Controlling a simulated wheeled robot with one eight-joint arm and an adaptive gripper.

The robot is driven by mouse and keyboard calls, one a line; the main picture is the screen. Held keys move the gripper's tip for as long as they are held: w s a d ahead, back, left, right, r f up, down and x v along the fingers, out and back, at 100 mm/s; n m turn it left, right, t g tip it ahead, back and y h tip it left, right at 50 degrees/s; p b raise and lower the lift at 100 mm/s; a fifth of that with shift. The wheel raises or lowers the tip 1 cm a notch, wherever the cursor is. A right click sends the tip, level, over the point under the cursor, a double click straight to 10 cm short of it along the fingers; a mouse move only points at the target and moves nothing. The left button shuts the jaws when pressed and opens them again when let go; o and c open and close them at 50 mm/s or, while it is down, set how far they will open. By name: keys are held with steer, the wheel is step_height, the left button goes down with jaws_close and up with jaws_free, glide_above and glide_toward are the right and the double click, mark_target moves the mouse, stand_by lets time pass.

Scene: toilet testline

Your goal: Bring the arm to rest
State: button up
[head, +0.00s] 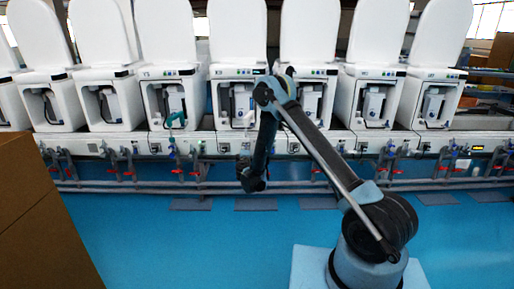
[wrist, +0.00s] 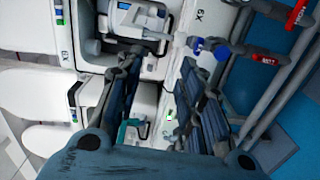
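My arm rises from its base at the lower right of the head view, bends at a high elbow and hangs down in front of the row of toilets. My gripper (head: 252,183) is at its lower end, small and dark, in front of the pipes and above the blue floor. In the wrist view my gripper (wrist: 160,66) shows two dark fingers standing apart, with a clear gap and nothing held between them. White toilet housing and pipework show behind the fingers. The distance from the fingertips to them cannot be told.
Several white toilets (head: 238,88) with raised lids stand in a row on a white bench. Grey pipes (head: 330,184) with red and blue valves run along its front. A teal object (head: 177,120) is at one toilet's front. A brown box (head: 40,220) stands left. Blue floor (head: 190,240) is clear between.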

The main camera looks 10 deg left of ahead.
steer(key=w+d+r+m+g+h, duration=0.1)
steer(key=d+r+m+h, duration=0.2)
steer(key=d+r, duration=0.6)
steer(key=w+d+r+m+g+h, duration=0.1)
steer(key=d+r+m+h, duration=0.15)
steer(key=d+r, duration=0.55)
steer(key=s+d+r+m+g+h, duration=0.1)
steer(key=s+d+r+m+g, duration=0.1)
steer(key=s+d, duration=0.35)
steer(key=s+d+r+m+g+h, duration=0.1)
steer(key=s+d+r+m, duration=0.1)
steer(key=d, duration=0.7)
steer(key=s+d+r+m+g, duration=0.2)
steer(key=s+d, duration=0.2)
steer(key=d, duration=0.4)
steer(key=s+d+m+g, duration=0.2)
steer(key=s+d, duration=0.4)
steer(key=s, duration=0.5)
steer(key=s+d+m+g, duration=0.3)
steer(key=s+d, duration=0.3)
steer(key=s, duration=0.5)
steer(key=s+f+m+g+y, duration=0.1)
steer(key=s+f, duration=0.3)
steer(key=s, duration=0.7)
steer(key=s+f+m+g+y, duration=0.2)
steer(key=s+f, duration=0.3)
steer(key=s, duration=0.6)
steer(key=shift+s+a+y, duration=0.3)
steer(key=shift+s+y, duration=0.1)
steer(key=shift+y, duration=0.15)
